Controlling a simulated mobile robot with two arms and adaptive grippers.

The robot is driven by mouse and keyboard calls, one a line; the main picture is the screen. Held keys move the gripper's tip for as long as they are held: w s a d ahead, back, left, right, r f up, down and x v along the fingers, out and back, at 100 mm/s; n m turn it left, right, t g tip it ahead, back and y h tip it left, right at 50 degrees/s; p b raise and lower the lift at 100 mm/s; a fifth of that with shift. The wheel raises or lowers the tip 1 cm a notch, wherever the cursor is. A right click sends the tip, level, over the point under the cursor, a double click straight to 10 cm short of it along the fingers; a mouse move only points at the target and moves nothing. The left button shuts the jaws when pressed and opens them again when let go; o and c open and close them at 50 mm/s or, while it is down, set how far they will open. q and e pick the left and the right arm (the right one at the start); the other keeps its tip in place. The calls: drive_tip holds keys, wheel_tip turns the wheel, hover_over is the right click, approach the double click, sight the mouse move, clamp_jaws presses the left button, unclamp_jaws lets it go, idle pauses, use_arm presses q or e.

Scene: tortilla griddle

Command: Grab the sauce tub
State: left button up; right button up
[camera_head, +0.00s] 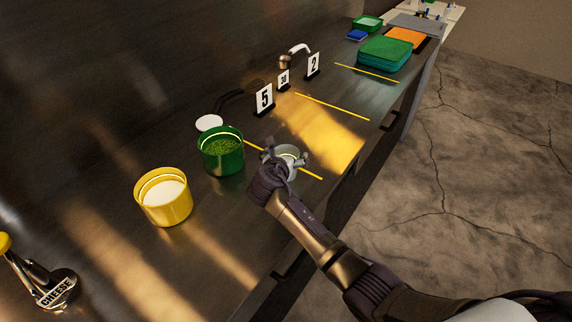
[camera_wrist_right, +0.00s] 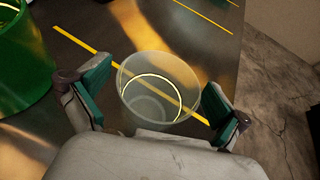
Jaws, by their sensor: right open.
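A small clear round tub (camera_wrist_right: 158,68), which I take for the sauce tub, stands upright on the dark metal counter across a yellow line. It looks empty and shows small in the head view (camera_head: 288,152). My right gripper (camera_wrist_right: 160,104) is open, with one teal-padded finger on each side of the tub. Gaps seem to show between the pads and the tub wall, though contact low down is hard to tell. In the head view my right gripper (camera_head: 286,158) partly hides the tub. My left gripper is not in view.
Left of the clear tub stand a green tub (camera_head: 222,152) with green filling and a yellow tub (camera_head: 165,197) with white filling. Number cards, including a 5 (camera_head: 264,99), stand behind. Green stacked items (camera_head: 385,54) lie far back. The counter's front edge is close on the right.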

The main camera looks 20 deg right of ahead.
drive_tip(key=c, duration=1)
drive_tip(key=shift+r, duration=0.1)
